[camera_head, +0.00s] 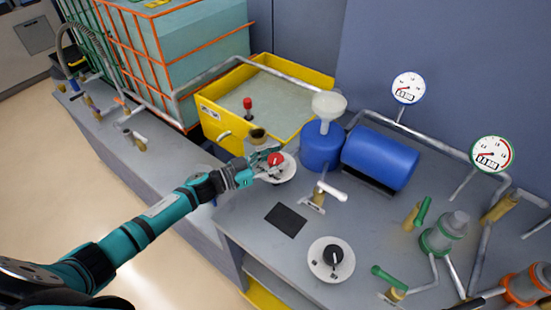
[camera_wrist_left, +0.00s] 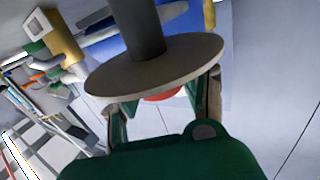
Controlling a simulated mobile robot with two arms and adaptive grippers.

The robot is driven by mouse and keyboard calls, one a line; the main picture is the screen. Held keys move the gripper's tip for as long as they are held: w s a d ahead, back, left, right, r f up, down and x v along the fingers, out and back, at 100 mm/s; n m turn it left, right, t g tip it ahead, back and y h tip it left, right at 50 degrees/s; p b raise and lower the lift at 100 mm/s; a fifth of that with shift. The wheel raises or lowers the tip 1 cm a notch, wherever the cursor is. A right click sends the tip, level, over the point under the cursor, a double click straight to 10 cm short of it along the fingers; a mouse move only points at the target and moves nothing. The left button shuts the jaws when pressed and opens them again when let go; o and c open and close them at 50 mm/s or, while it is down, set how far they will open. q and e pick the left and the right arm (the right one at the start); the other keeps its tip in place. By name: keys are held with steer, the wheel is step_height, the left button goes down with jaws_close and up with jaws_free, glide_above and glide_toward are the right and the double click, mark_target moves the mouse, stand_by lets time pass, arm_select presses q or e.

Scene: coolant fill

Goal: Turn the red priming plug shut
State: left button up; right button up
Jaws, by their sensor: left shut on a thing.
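The red priming plug (camera_head: 275,159) shows at the middle of the head view, above a pale round disc (camera_head: 286,174). My left gripper (camera_head: 268,167) reaches it from the left and is shut on it. In the left wrist view, a strip of the red plug (camera_wrist_left: 163,96) shows between the two fingers of my left gripper (camera_wrist_left: 164,108), against the grey disc (camera_wrist_left: 155,75). The disc and a dark cylinder hide most of the plug there. I cannot tell how far the plug is turned. My right gripper is not in view.
A yellow basin (camera_head: 222,122) with another red knob (camera_head: 248,104) stands behind. A blue tank (camera_head: 380,159) and a blue vessel with a white funnel (camera_head: 329,103) stand to the right. A black knob on a white disc (camera_head: 318,268) is nearer. Bench space around the dark square (camera_head: 286,220) is clear.

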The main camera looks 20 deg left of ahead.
arm_select(q)
steer(key=shift+r+n+t+y+p, duration=0.15)
steer(key=shift+n+t+y+p, duration=0.75)
steer(key=shift+n+y+p, duration=0.15)
steer(key=shift+d+n+t+y, duration=0.1)
steer(key=shift+n+t+y, duration=0.6)
steer(key=shift+y, duration=0.45)
steer(key=n+t+y, duration=0.1)
steer(key=n+y, duration=0.1)
steer(key=y, duration=0.1)
steer(key=shift+f, duration=0.2)
steer(key=shift+n+t+y, duration=0.4)
steer(key=shift+n+y, duration=0.45)
steer(key=shift+y, duration=0.45)
steer(key=shift+b, duration=0.3)
steer(key=o, duration=1.2)
steer(key=shift+r, duration=0.1)
